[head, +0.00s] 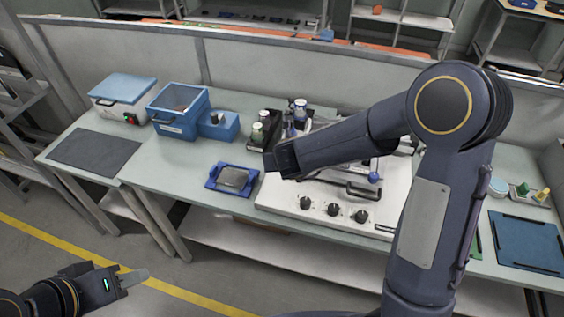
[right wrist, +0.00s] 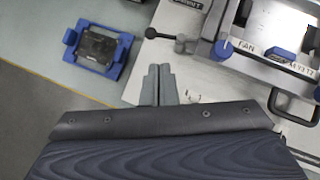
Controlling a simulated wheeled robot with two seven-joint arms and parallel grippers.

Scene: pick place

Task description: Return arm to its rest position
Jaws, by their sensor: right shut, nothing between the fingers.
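My right arm (head: 425,200) reaches in from the right of the head view, bent at the elbow, over the white machine panel (head: 285,195). Its fingertips are hard to make out in the head view. In the right wrist view my right gripper (right wrist: 158,84) is shut and empty, with its fingers together above the panel's left edge. My left gripper (head: 133,278) is at the lower left of the head view, over the floor in front of the table. Its fingers look like one pale wedge, so their opening cannot be told.
A blue holder (head: 213,181) with a dark flat piece lies left of the panel; it also shows in the right wrist view (right wrist: 70,37). A blue bin (head: 172,126) and a lidded box (head: 120,110) stand further left. A blue mat (head: 525,243) lies at the right.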

